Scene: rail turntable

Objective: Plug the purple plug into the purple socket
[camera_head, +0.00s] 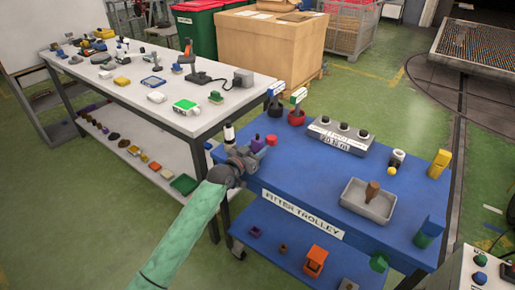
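My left arm, in a green sleeve, reaches up from the bottom. Its grey gripper (246,160) is at the left end of the blue trolley top. A small purple piece (257,144) shows right at the far side of the fingers. Whether the fingers hold it, and whether it is the plug or the socket, I cannot tell. A red piece (271,140) is just right of it. Another small dark purple piece (256,232) sits on the trolley's lower shelf. I cannot make out a purple socket for certain. My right gripper is not in view.
The blue trolley (300,180) carries a grey box with black knobs (341,133), a grey tray (368,202) with a brown-handled item, and yellow and blue-green blocks at right. A cluttered white workbench (130,92) stands at left. The trolley's middle is clear.

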